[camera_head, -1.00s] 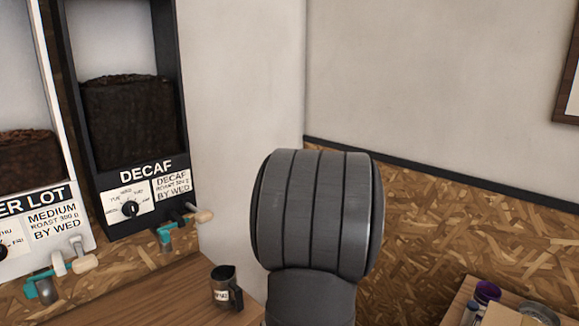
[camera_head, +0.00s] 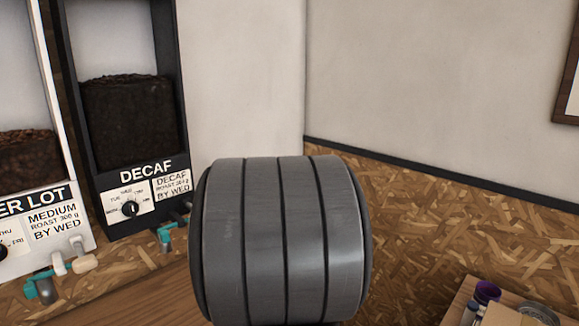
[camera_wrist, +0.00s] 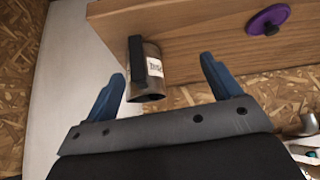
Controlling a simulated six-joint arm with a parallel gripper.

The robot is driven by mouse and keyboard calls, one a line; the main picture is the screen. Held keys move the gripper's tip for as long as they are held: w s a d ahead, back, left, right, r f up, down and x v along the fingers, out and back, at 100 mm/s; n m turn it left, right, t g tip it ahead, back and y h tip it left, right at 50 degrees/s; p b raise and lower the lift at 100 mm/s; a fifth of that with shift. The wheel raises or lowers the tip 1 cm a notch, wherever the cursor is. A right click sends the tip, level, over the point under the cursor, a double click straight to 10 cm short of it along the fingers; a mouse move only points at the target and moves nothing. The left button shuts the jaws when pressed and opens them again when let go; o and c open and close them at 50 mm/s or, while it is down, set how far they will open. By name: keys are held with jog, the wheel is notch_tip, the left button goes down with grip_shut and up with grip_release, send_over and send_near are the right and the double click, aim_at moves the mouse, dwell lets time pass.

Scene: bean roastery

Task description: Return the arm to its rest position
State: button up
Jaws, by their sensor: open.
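My gripper (camera_wrist: 162,85) shows in the wrist view with its two blue fingers spread wide apart and nothing between their tips. A dark metal cup (camera_wrist: 136,60) with a white label and black handle shows beyond the fingers, on the wooden counter (camera_wrist: 205,55). The cup appears apart from both fingers. In the head view a large grey ribbed part of my arm fills the lower middle and hides the cup and my gripper.
The decaf dispenser (camera_head: 113,168) and a medium-roast dispenser (camera_head: 48,205) stand at left, with teal levers below. A purple disc with a dark knob (camera_wrist: 267,20) lies on the counter. Small items, including a purple container (camera_head: 487,291), sit at lower right. A chipboard wall (camera_head: 440,225) stands behind.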

jog(key=shift+s+a+f+n, duration=0.15)
jog(key=shift+s+a+n, duration=0.25)
jog(key=shift+s+a, duration=0.7)
jog(key=o, duration=0.4)
jog(key=shift+d, duration=0.1)
